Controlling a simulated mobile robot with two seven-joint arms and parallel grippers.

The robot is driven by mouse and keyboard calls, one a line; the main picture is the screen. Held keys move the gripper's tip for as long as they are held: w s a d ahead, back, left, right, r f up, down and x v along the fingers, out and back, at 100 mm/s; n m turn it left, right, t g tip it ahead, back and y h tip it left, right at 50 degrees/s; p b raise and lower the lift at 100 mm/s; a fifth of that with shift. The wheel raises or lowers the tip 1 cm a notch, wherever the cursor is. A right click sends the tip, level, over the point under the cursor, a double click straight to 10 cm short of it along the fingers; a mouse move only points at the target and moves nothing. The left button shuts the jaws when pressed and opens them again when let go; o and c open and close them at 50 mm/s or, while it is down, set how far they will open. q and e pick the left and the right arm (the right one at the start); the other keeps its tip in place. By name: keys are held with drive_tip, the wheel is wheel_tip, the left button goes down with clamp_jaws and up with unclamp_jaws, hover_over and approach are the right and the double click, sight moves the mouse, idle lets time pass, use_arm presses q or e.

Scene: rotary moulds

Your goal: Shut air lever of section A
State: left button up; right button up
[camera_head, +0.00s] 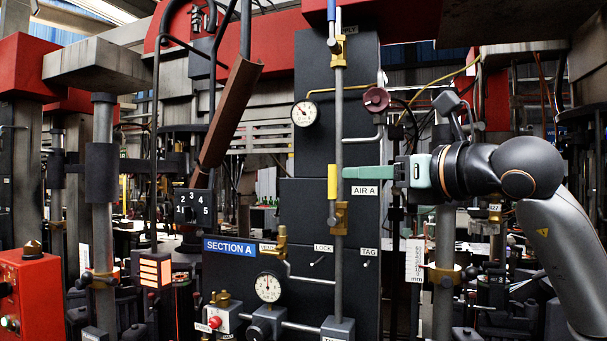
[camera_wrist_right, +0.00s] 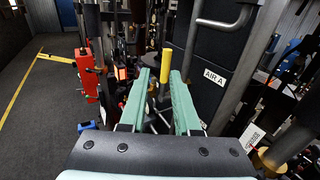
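The yellow air lever (camera_head: 332,182) stands upright along the vertical grey pipe, above a brass valve body (camera_head: 340,217) and left of the AIR A label (camera_head: 365,190). My right gripper (camera_head: 345,172) comes in from the right, with its green fingertips level with the lever's upper part and close to it. In the right wrist view, the two fingers of my right gripper (camera_wrist_right: 161,73) are spread apart. The yellow lever (camera_wrist_right: 166,65) shows in line with the gap at their tips; I cannot tell if either finger touches it. My left gripper is not in view.
A pressure gauge (camera_head: 305,114) and a dark red handwheel (camera_head: 376,100) sit above. A blue-handled valve (camera_head: 331,12) is higher on the same pipe. The SECTION A sign (camera_head: 229,248) and a lower gauge (camera_head: 268,286) are lower left. A brown bar (camera_head: 229,112) slants at left.

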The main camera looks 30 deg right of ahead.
sight(330, 170)
drive_tip(key=shift+h, duration=0.3)
drive_tip(key=w+p, duration=0.1)
drive_tip(key=w, duration=0.3)
drive_tip(key=w+p, duration=0.1)
drive_tip(key=w, duration=0.3)
drive_tip(key=w+p, duration=0.1)
drive_tip(key=w, duration=0.3)
drive_tip(key=shift+a+r, duration=0.25)
drive_tip(key=shift+r, duration=0.05)
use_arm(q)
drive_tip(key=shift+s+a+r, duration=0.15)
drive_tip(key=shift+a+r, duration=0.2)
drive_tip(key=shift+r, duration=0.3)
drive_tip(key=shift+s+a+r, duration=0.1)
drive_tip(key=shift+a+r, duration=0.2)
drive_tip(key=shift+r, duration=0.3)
use_arm(e)
clamp_jaws()
